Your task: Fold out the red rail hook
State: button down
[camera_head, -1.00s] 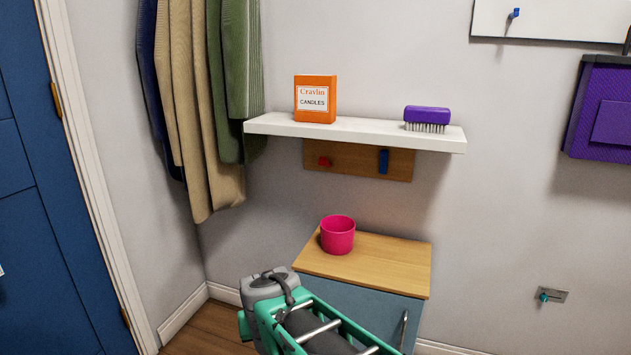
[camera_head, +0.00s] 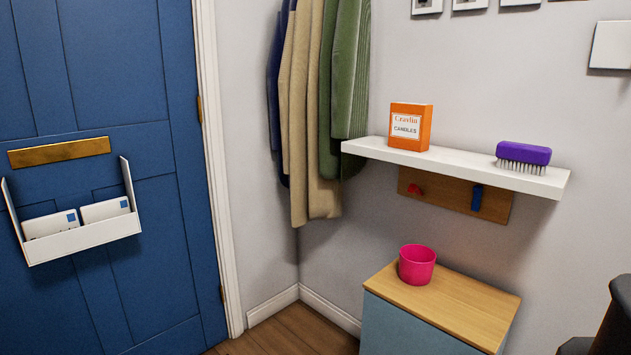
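The red rail hook (camera_head: 415,189) is a small red piece on the left part of a wooden rail (camera_head: 452,199), mounted on the wall under the white shelf. A blue hook (camera_head: 477,197) hangs downward on the right part of the same rail. The red hook is small in the picture, and I cannot tell its exact angle. A dark shape at the lower right edge may be part of my arm, but no gripper fingers show.
The white shelf (camera_head: 372,153) holds an orange candles box (camera_head: 409,127) and a purple brush (camera_head: 523,154), just above the rail. A pink cup (camera_head: 417,264) stands on the cabinet (camera_head: 463,305) below. Coats (camera_head: 318,110) hang at left, beside a blue door (camera_head: 95,180).

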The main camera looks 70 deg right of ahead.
aim_at(413, 188)
jog(key=u, duration=1.05)
jog(key=k, duration=1.5)
jog(key=z, duration=1.9)
